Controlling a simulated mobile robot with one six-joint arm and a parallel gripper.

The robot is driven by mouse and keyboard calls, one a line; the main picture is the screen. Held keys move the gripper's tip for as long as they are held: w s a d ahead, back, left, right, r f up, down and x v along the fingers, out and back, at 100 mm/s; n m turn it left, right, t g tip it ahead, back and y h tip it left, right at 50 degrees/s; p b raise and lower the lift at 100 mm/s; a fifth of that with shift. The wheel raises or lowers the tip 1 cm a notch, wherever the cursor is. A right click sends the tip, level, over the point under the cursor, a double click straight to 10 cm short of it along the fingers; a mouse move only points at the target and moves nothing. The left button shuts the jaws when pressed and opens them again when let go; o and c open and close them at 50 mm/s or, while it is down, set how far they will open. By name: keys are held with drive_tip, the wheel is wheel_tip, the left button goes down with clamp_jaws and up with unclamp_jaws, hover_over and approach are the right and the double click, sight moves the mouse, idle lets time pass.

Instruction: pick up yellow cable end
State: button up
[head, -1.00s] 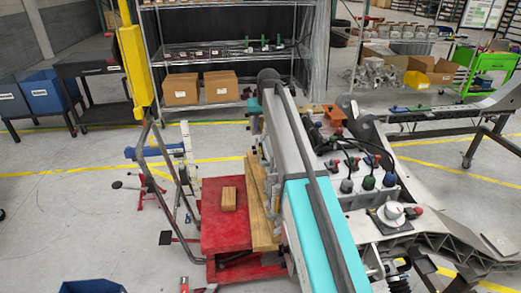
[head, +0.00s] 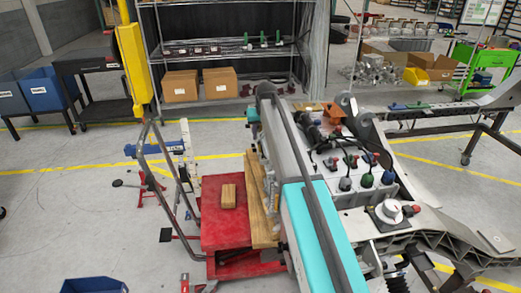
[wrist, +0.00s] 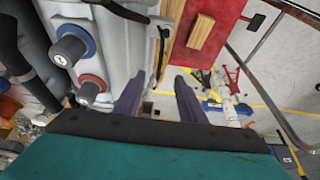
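I cannot make out a yellow cable end in either view. In the head view, several cable connectors stand on the chassis fixture, among them a green one (head: 367,179) and a blue one (head: 389,177), with black cables behind them. In the wrist view, my gripper (wrist: 158,97) has its two dark fingers apart with nothing between them. Left of the fingers are two grey round plugs, one with a blue collar (wrist: 72,45) and one with a red collar (wrist: 91,88). My gripper's fingers cannot be made out in the head view.
A red stand (head: 222,237) with a wooden block (head: 228,196) is beside the fixture. A yellow upright (head: 133,70) stands at the left. Cardboard boxes (head: 180,86) sit on a rack behind.

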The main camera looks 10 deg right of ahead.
sight(260, 146)
drive_tip(key=shift+x, duration=1.1)
drive_tip(key=shift+f, duration=0.1)
drive_tip(key=shift+p+x, duration=1.05)
drive_tip(key=shift+x, duration=1.45)
drive_tip(key=shift+s, duration=0.15)
clamp_jaws()
